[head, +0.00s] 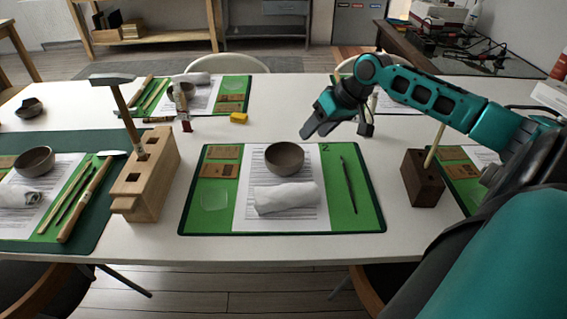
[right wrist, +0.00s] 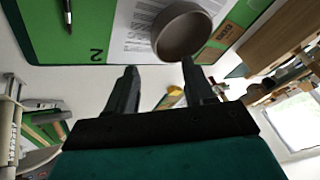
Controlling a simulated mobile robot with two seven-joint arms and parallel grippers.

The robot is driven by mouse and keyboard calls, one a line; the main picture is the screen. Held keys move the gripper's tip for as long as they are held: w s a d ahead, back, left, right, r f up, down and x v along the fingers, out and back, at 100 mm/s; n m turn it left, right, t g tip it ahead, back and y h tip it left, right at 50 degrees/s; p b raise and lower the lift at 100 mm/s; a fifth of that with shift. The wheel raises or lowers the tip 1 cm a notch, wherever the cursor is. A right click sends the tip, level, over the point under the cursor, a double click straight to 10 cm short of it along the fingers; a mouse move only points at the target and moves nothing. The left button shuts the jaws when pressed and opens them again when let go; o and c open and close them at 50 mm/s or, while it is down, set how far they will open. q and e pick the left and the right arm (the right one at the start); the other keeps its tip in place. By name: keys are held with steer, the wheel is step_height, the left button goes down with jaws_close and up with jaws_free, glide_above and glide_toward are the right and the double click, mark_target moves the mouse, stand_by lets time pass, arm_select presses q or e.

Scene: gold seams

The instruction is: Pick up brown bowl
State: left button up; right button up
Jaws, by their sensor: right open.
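A brown bowl (head: 285,158) stands upright on a printed sheet on the green mat (head: 215,220) in the middle of the table, just behind a rolled white cloth (head: 287,197). My right gripper (head: 312,132) is above the table, behind and to the right of the bowl in the head view. In the right wrist view the bowl (right wrist: 181,30) shows beyond the fingertips of the gripper (right wrist: 160,68), which are spread apart with nothing between them. A second brown bowl (head: 34,161) stands on the left mat. My left gripper is out of view.
A wooden block with a hammer (head: 146,175) stands left of the middle mat. A dark wooden block (head: 422,178) holding a stick stands to its right. A pen-like tool (head: 348,184) lies right of the sheet. A yellow block (head: 239,118) lies behind the mat.

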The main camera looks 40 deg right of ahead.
mark_target(300, 149)
steer(key=b+x, duration=0.2)
steer(key=x, duration=0.6)
steer(key=shift+w+f, duration=0.15)
steer(key=shift+f, duration=0.25)
jaws_close()
